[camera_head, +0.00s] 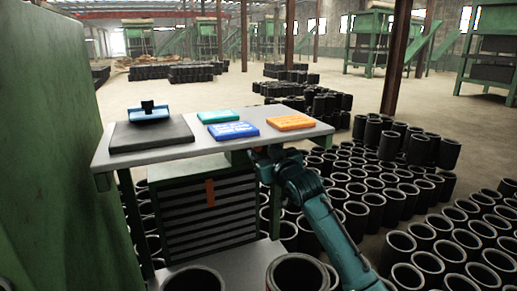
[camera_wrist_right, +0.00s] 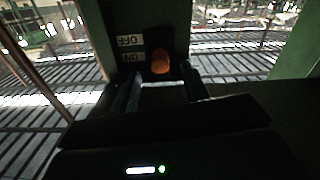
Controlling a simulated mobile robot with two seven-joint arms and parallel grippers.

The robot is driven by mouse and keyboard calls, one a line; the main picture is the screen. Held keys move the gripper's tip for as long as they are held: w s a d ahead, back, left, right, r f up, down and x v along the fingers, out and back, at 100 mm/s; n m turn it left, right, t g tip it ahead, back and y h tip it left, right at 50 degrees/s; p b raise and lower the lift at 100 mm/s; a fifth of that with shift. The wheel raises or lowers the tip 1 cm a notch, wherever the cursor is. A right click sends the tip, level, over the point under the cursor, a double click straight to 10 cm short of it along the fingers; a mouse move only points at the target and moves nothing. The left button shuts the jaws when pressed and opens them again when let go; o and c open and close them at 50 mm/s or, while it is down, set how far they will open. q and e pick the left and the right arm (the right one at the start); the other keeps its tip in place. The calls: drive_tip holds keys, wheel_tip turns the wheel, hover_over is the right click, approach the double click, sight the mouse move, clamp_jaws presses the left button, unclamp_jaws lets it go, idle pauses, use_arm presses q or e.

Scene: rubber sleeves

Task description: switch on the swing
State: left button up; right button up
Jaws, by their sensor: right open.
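The swing's switch shows in the right wrist view as an orange knob (camera_wrist_right: 160,62) on a dark panel, beside OFF and ON labels (camera_wrist_right: 130,48) that appear upside down. The knob is level with the ON label. My right gripper (camera_wrist_right: 162,88) is open, with its fingers on either side just below the knob in the picture and nothing between them. In the head view my right gripper (camera_head: 264,160) reaches under the right part of the table, and the switch is hidden there. I cannot tell whether a finger touches the knob. My left gripper is not in view.
The grey table (camera_head: 270,138) carries a black mat (camera_head: 150,135) with a blue-handled tool (camera_head: 149,114), and teal (camera_head: 218,116), blue (camera_head: 233,130) and orange (camera_head: 291,122) pieces. A green panel (camera_head: 50,150) stands left. Many black sleeves (camera_head: 372,205) crowd the floor to the right.

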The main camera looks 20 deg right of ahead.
sight(258, 148)
drive_tip(key=shift+w+a, duration=0.1)
drive_tip(key=shift+w, duration=1.7)
drive_tip(key=c, duration=1)
drive_tip(key=shift+r+g, duration=0.4)
drive_tip(key=shift+g, duration=0.3)
drive_tip(key=o, duration=1)
drive_tip(key=s+r+b, duration=0.1)
drive_tip(key=s+b, duration=0.1)
drive_tip(key=s, duration=1.1)
drive_tip(key=shift+d+r+b, duration=0.25)
drive_tip(key=shift+r+b, duration=0.05)
drive_tip(key=shift+b, duration=0.05)
